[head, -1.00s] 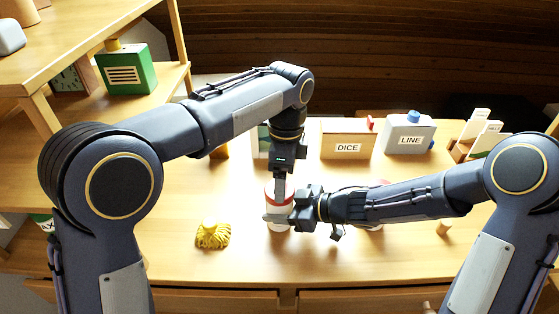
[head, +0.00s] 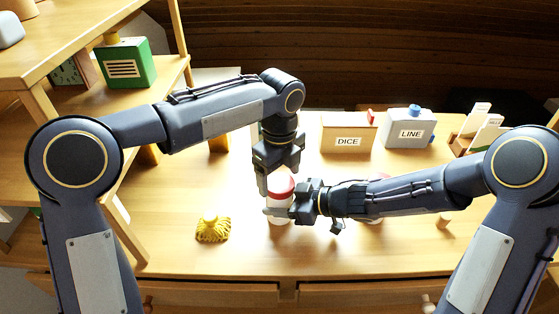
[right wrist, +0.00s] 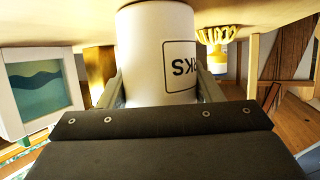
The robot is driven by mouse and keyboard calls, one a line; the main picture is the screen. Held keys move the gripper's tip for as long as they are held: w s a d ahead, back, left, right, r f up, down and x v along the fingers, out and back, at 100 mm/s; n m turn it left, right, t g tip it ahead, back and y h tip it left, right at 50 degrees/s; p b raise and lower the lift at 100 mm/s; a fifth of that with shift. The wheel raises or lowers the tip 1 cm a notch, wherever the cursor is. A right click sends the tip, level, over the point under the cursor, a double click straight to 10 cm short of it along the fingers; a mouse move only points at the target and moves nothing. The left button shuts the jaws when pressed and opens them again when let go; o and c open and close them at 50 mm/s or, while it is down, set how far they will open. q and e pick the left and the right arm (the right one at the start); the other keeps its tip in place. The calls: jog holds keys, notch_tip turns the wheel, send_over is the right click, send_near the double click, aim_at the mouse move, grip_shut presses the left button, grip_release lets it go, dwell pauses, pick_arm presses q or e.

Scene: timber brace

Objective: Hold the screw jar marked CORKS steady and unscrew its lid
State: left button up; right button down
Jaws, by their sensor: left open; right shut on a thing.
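The white jar (head: 280,213) stands on the table with its red lid (head: 282,184) on top. My right gripper (head: 278,211) is shut on the jar's body from the right. In the right wrist view the white jar (right wrist: 158,55) sits between my two fingers, its label partly visible and seemingly upside down, ending in "KS". My left gripper (head: 281,178) is open just above the lid, its fingers spread to either side. I cannot tell whether a finger touches the lid.
A yellow tufted brush (head: 213,230) lies left of the jar. The DICE box (head: 347,133) and LINE container (head: 409,130) stand behind. The table's front edge is clear.

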pick_arm(q)
jog(key=shift+f, duration=0.8)
jog(key=c, duration=1)
jog(key=n, duration=1.3)
jog(key=shift+n, duration=0.3)
jog(key=o, duration=1.1)
